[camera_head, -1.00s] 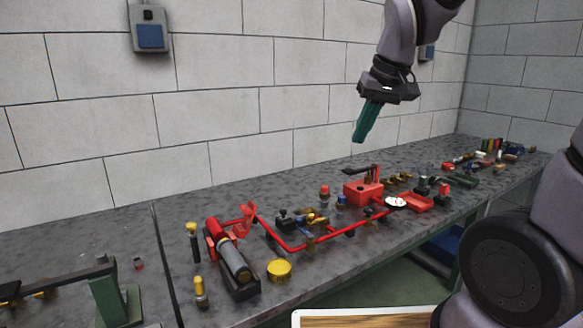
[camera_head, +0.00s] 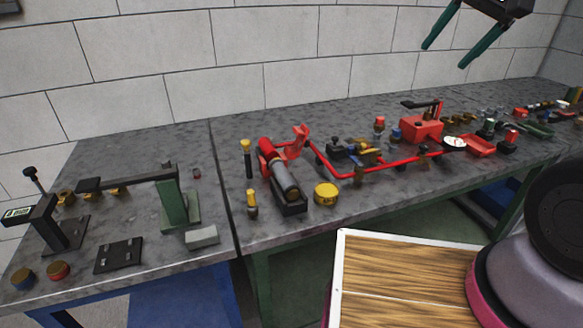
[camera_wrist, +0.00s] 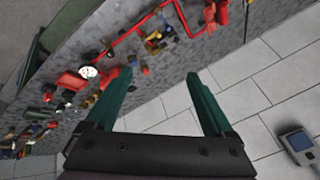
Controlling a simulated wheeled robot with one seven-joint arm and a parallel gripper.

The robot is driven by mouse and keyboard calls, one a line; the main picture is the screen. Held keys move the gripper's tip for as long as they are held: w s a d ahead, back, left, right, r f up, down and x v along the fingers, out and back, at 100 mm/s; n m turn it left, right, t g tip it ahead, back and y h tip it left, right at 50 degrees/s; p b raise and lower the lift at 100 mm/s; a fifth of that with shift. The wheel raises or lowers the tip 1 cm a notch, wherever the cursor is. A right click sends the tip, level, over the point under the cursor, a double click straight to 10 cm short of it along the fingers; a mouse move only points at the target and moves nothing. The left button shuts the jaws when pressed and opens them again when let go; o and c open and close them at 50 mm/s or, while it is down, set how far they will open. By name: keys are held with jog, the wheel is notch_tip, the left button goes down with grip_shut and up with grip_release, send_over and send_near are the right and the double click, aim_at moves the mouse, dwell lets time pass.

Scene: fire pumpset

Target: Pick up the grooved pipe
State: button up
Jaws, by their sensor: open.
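A thin red pipe run (camera_head: 345,176) lies along the right-hand bench, between a red and grey pump unit (camera_head: 284,178) and a red box with a black lever (camera_head: 421,129). I cannot tell for sure which piece is the grooved pipe. My gripper (camera_head: 443,57) is high above the back of the bench, in front of the wall. Its green fingers are spread wide with nothing between them. In the wrist view, my gripper (camera_wrist: 160,74) is open and empty, well apart from the bench. The red pipe run (camera_wrist: 122,42) shows there beyond the fingers.
A yellow round part (camera_head: 326,194) sits in front of the pump. Small fittings crowd the bench to the right. The left bench holds a green stand (camera_head: 178,205) with a dark beam and a black plate (camera_head: 118,255). A narrow gap separates the benches.

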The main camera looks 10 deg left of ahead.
jog(key=w+a+f+n+g, duration=0.1)
jog(key=w+a+f+n, duration=0.15)
jog(key=a+f, duration=0.4)
jog(key=n+h, duration=0.1)
jog(key=n, duration=0.5)
send_near(284, 173)
jog(key=f, duration=0.1)
jog(key=w+f, duration=0.1)
jog(key=f, duration=0.1)
jog(key=shift+w+f+m+g, duration=0.2)
jog(key=shift+w+m+g, duration=0.05)
jog(key=shift+w+g, duration=0.05)
jog(key=x, duration=0.5)
jog(key=shift+a+f, duration=0.2)
jog(key=shift+a, duration=0.15)
grip_shut()
